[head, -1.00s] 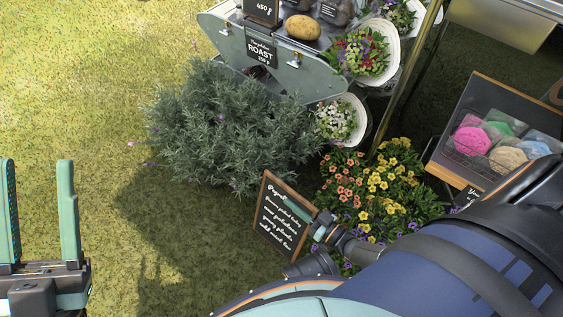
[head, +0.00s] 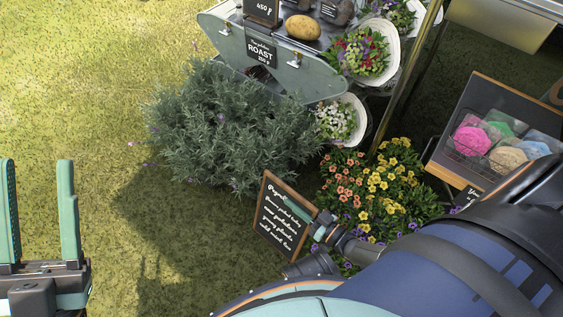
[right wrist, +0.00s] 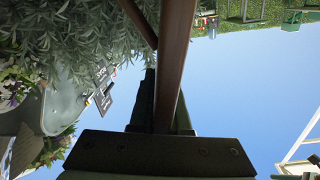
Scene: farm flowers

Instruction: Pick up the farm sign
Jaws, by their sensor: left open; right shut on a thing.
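The farm sign (head: 280,217) is a black chalkboard with white writing and a brown wooden frame. It stands tilted on the grass in front of the flowers in the head view. My right gripper (head: 314,214) is shut on the upper right edge of its frame. In the right wrist view the wooden frame (right wrist: 174,70) runs up between the fingers of my right gripper (right wrist: 165,110). My left gripper (head: 40,212) is open and empty at the far left, over grass and well away from the sign.
A grey-green bush (head: 225,130) stands behind the sign. Orange and yellow flowers (head: 375,185) grow close on its right. A produce stand (head: 270,60) is at the back, and a crate with coloured items (head: 500,140) is at right. The grass at left is clear.

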